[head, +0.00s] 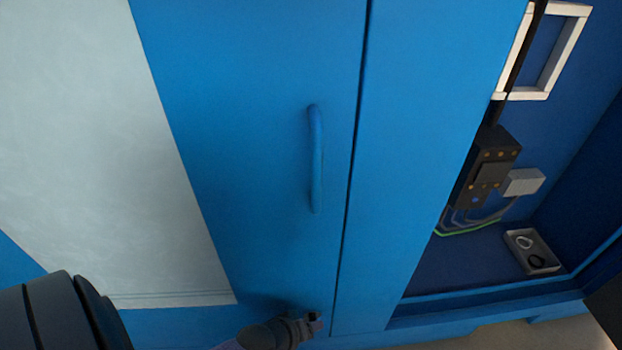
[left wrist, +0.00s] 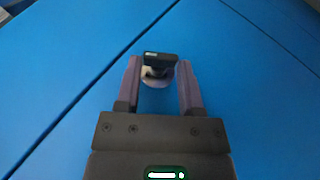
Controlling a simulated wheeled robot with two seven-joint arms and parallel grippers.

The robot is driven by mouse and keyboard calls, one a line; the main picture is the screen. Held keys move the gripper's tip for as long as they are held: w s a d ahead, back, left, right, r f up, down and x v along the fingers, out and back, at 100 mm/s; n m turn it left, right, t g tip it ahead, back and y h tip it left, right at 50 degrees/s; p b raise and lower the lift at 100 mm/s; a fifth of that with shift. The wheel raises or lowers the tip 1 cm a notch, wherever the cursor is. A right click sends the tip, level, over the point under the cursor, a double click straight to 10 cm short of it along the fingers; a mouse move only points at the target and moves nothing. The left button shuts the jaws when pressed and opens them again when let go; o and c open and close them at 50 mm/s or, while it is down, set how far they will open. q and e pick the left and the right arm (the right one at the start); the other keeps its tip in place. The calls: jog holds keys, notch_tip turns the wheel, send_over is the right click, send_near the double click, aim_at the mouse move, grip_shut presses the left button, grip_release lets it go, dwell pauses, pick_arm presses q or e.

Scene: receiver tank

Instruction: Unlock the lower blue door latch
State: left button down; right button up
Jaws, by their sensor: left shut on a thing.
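The blue door (head: 260,120) is closed in the head view, with a vertical blue handle (head: 316,160) near its right edge. The lower latch (head: 314,321) is a small black piece near the door's bottom right, beside the seam. In the left wrist view the latch (left wrist: 160,61) shows as a black knob on a round pale base. My left gripper (head: 304,326) reaches in from the lower left in the head view. In the left wrist view its two fingers (left wrist: 159,80) stand on either side of the latch base and are shut on the latch. My right gripper is not in view.
An open compartment at the right holds a black electrical box (head: 488,165) with wires, a grey box (head: 524,182) and a small tray (head: 531,251) with rings. A large pale panel (head: 110,150) covers the left. The blue surface around the latch is clear.

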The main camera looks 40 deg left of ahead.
pick_arm(q)
jog(key=shift+s+a+f+n+t+h+b, duration=0.15)
jog(key=shift+f+n+t+h+b, duration=0.2)
jog(key=shift+t+h+b, duration=0.65)
jog(key=shift+s+a+f+n+t+h+b, duration=0.15)
jog(key=shift+n+t+h, duration=0.3)
jog(key=shift+t, duration=1)
jog(key=shift+s+f+n+t+h+b, duration=0.1)
jog(key=shift+f+n+t+h+b, duration=0.45)
jog(key=shift+t, duration=0.7)
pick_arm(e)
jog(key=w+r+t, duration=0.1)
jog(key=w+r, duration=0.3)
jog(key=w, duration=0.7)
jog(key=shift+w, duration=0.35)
pick_arm(q)
jog(key=shift+r+t+h, duration=0.15)
jog(key=shift+t+h, duration=0.15)
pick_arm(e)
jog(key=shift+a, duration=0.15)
pick_arm(q)
jog(key=shift+c, duration=1.1)
grip_release()
jog(key=v, duration=1)
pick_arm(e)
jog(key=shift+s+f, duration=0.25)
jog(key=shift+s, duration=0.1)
pick_arm(q)
jog(key=shift+w, duration=0.1)
